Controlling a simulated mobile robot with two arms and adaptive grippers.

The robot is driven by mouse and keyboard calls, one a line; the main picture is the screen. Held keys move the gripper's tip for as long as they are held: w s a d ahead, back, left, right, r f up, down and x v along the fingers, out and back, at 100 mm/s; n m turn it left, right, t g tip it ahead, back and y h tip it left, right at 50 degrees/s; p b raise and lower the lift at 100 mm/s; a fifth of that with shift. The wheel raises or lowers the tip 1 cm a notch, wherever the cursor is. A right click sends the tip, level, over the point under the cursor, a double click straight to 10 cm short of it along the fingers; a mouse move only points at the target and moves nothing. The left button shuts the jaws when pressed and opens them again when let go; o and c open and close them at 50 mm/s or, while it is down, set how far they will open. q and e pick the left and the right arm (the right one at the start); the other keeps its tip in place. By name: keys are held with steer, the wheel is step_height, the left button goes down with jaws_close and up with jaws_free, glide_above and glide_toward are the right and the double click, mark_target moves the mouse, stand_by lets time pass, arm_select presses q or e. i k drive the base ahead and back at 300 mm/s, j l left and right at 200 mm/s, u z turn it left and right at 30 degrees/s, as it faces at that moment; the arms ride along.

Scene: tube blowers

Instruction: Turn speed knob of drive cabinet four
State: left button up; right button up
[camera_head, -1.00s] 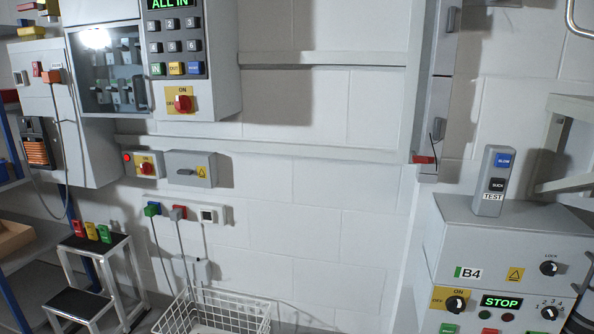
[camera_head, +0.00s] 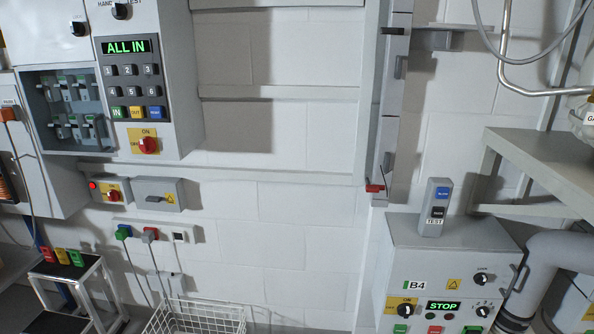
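The drive cabinet labelled B4 (camera_head: 450,255) stands at the lower right, light grey, with a green "STOP" display (camera_head: 443,307). A black knob with numbered positions (camera_head: 483,310) sits right of the display; its exact pointer setting is too small to tell. A black knob on a yellow plate (camera_head: 405,309) sits left of the display, and a lock knob (camera_head: 481,278) sits above the numbered one. The cabinet's lower part is cut off by the frame edge. Neither of my grippers is in view.
A grey test box (camera_head: 435,208) stands on top of the cabinet. A metal shelf (camera_head: 545,165) and a thick grey pipe (camera_head: 550,265) are close to its right. A wire basket (camera_head: 197,318) and step stool (camera_head: 75,275) stand at the lower left. A keypad panel (camera_head: 133,80) hangs on the wall.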

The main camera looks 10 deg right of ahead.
mark_target(481, 311)
steer(key=z, duration=1.2)
